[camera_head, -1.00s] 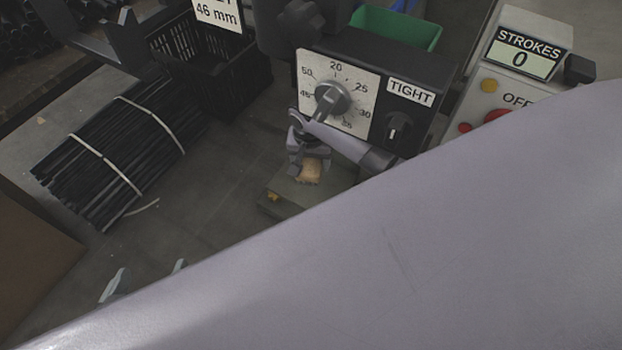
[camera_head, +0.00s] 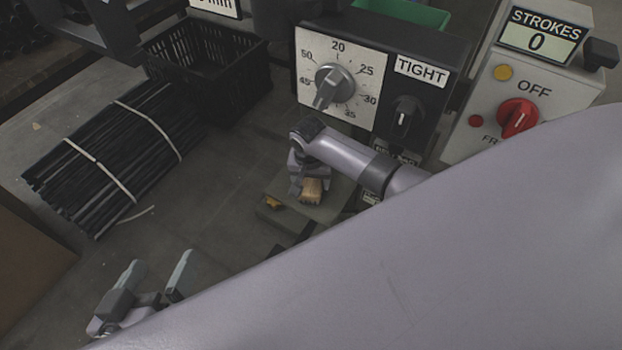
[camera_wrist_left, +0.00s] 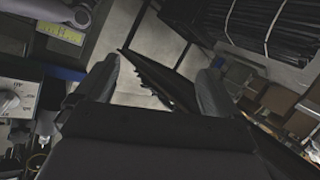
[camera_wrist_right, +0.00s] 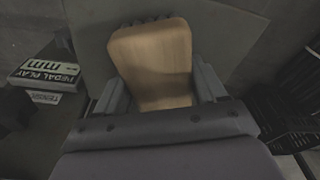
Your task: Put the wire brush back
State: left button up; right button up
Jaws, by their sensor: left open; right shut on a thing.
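The wire brush shows as a pale wooden block (camera_wrist_right: 155,65) between the fingers of my right gripper (camera_wrist_right: 160,85) in the right wrist view, with a dark bristle edge at its far end. In the head view the wood (camera_head: 311,190) shows small below my right gripper (camera_head: 308,172), which is shut on it. The brush is over or on a grey-green slab (camera_head: 330,212) below the dial panel; I cannot tell whether it touches. My left gripper (camera_head: 156,278) is open and empty at the lower left; its spread fingers also show in the left wrist view (camera_wrist_left: 158,85).
A dial panel (camera_head: 338,85) marked TIGHT stands behind the right gripper, with a STROKES control box (camera_head: 530,80) to its right. A black crate (camera_head: 215,75) and a strapped bundle of black rods (camera_head: 110,155) are at left. My own arm covers the lower right.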

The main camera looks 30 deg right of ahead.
aim_at(310, 183)
jog(key=shift+f, duration=0.2)
jog(key=o, duration=0.9)
jog(key=shift+o, duration=0.2)
jog(key=shift+r, duration=0.2)
jog(key=shift+r, duration=0.3)
notch_tip(310, 183, up, 11)
jog(key=s+a+p, duration=0.1)
jog(key=s+p, duration=0.1)
jog(key=p, duration=0.5)
jog(key=s+a+f+n+t+y, duration=0.1)
jog(key=s+a+n+t+y, duration=0.35)
jog(key=s+a+n, duration=0.35)
pick_arm(q)
jog(key=a+y, duration=0.1)
jog(key=s+a+r+y, duration=0.1)
jog(key=a, duration=0.1)
jog(key=a+m+y, duration=0.1)
jog(key=a, duration=0.1)
jog(key=shift+s+r, duration=0.2)
jog(key=shift+s, duration=0.1)
pick_arm(e)
jog(key=s+a+r+n+t, duration=0.1)
jog(key=s+r+n+t, duration=0.2)
jog(key=s+r+t, duration=0.3)
notch_tip(310, 183, up, 4)
jog(key=shift+s+a+r+y, duration=0.1)
jog(key=shift+s+a+y, duration=0.2)
jog(key=shift+s, duration=0.55)
